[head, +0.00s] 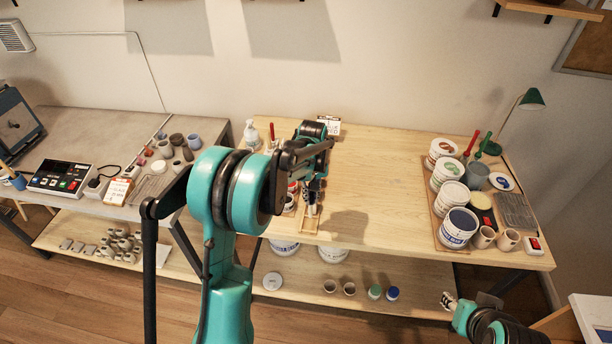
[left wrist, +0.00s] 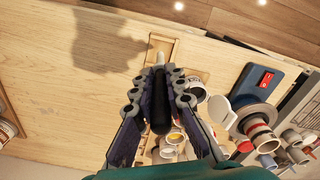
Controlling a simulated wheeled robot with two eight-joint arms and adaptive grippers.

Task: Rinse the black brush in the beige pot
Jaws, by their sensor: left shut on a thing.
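My left gripper (head: 312,200) is over the front left part of the wooden table. In the left wrist view its two fingers (left wrist: 158,90) are shut on the black brush (left wrist: 159,115), whose dark handle lies between them. A small wooden tray (head: 304,224) is just beneath the gripper, and it also shows in the left wrist view (left wrist: 172,33). Two small beige pots (head: 484,237) stand at the table's front right, apart from the gripper; I cannot tell which pot is meant. My right gripper (head: 449,301) is low, in front of the table; its jaws are too small to read.
Several white tubs (head: 458,228) stand on a board at the right, near a green lamp (head: 531,99). Cups and bottles (head: 250,134) crowd behind my left gripper. The table's middle (head: 385,180) is clear. A grey table (head: 75,125) with tools stands left.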

